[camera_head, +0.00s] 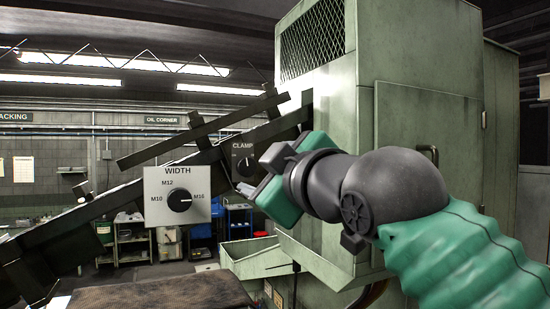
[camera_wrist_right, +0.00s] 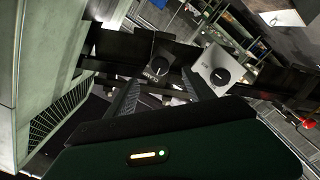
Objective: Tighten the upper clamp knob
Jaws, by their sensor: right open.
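The clamp knob (camera_head: 246,163) is a dark round dial on a dark panel marked CLAMP, on the sloped rail. In the head view my right gripper (camera_head: 262,172) is in front of it and hides the panel's right part. In the right wrist view the clamp knob (camera_wrist_right: 159,71) shows beyond and between the two dark fingers of my right gripper (camera_wrist_right: 161,78). The fingers are apart, with nothing between them. Whether they touch the knob's panel is hard to tell; there seems to be a gap. My left gripper is not in view.
A light WIDTH panel (camera_head: 162,213) with a black dial (camera_head: 179,200) sits lower left of the clamp panel. Dark sloped rails (camera_head: 150,184) run past both. A large green machine cabinet (camera_head: 415,130) stands at the right. Shelving (camera_head: 131,238) is in the background.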

